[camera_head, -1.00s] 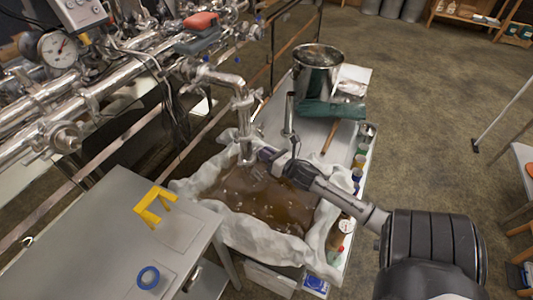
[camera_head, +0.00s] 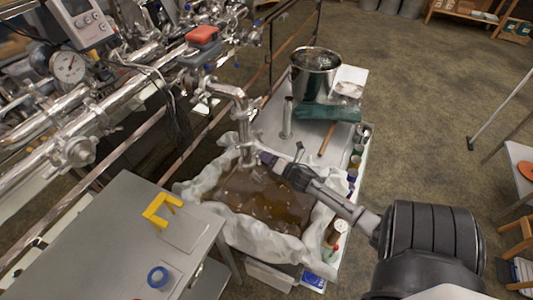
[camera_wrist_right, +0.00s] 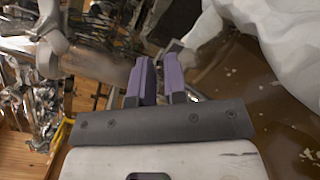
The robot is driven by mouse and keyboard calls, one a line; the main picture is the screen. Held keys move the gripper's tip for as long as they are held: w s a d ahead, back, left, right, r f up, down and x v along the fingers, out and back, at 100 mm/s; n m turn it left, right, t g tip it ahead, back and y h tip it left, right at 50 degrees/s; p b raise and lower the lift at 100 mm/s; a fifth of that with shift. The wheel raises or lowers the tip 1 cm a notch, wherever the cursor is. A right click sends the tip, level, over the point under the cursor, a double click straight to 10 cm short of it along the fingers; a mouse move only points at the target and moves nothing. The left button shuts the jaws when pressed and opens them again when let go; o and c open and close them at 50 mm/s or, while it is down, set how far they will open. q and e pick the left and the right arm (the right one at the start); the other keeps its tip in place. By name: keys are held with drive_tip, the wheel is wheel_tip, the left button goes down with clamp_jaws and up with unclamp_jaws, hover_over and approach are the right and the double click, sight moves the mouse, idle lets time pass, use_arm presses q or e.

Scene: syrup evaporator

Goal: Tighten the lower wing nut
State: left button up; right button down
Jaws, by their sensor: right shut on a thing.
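My right gripper (camera_head: 264,158) reaches in from the right to the lower end of the bent steel pipe (camera_head: 243,108), just above the filter basin. In the right wrist view its two purple fingers (camera_wrist_right: 159,70) are close together, shut on the lower wing nut. A small metal wing (camera_wrist_right: 177,50) shows beside the fingertips; the rest of the nut is hidden by the fingers. In the head view the nut is too small to make out. My left gripper is not in view.
Below is a cloth-lined basin (camera_head: 215,182) of brown liquid. A steel pot (camera_head: 315,70) and green gloves (camera_head: 325,111) are on the bench behind. A grey table (camera_head: 115,230) at front left bears a yellow bracket (camera_head: 162,210) and a blue tape roll (camera_head: 157,277).

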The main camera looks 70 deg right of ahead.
drive_tip(key=f+m+p, duration=0.1)
drive_tip(key=m+p, duration=0.1)
drive_tip(key=m, duration=0.6)
drive_tip(key=f+m+p, duration=0.1)
drive_tip(key=m+p, duration=0.2)
drive_tip(key=m, duration=0.5)
drive_tip(key=a+f+m+p, duration=0.1)
drive_tip(key=m+p, duration=0.2)
drive_tip(key=m, duration=0.5)
drive_tip(key=shift+w+a+m, duration=0.1)
drive_tip(key=shift+w+m, duration=0.1)
drive_tip(key=shift+m, duration=0.1)
idle(0.4)
